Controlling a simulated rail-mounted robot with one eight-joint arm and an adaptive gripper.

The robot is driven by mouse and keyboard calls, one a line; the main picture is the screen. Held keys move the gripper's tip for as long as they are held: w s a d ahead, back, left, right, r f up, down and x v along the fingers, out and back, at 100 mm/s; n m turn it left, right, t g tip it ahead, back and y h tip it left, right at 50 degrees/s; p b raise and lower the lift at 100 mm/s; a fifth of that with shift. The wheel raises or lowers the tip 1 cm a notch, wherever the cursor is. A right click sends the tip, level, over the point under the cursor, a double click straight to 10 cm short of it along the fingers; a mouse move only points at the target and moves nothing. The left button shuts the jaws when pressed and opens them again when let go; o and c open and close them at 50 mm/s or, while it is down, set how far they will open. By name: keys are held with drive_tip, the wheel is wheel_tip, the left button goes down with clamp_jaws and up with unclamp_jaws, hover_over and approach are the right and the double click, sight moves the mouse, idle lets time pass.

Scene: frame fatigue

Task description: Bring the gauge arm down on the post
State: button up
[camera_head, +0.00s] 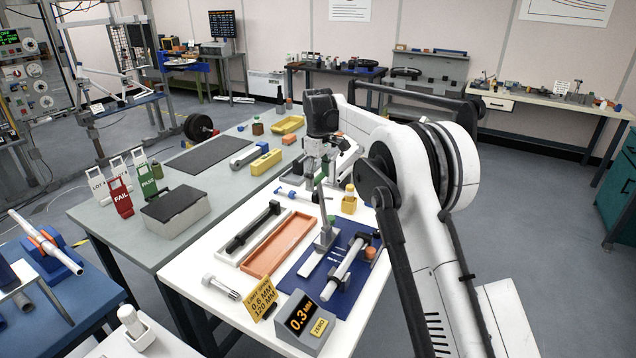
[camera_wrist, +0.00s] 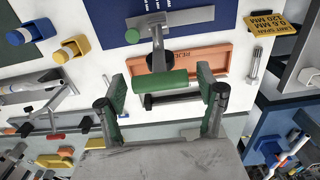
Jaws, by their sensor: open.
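The gauge arm (camera_head: 323,213) stands raised, nearly upright, on a grey base over the dark blue mat (camera_head: 306,284). Its green grip (camera_wrist: 160,82) shows in the wrist view as a crosswise cylinder between my fingers. My gripper (camera_wrist: 164,102) is open, with a green-padded finger at each end of the grip and a visible gap on the left side. In the head view my gripper (camera_head: 319,165) is above the upright arm and partly hides its top. A silver rod with a dark end (camera_head: 345,262) lies on the mat. I cannot tell which part is the post.
A display (camera_head: 302,318) reading 0.3 and a yellow limit sign (camera_head: 262,298) stand at the front edge. An orange reject tray (camera_head: 278,245) lies left of the mat. A yellow cup (camera_head: 349,204) stands behind. FAIL and PASS racks are on the grey table at left.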

drive_tip(key=shift+f, duration=0.95)
clamp_jaws()
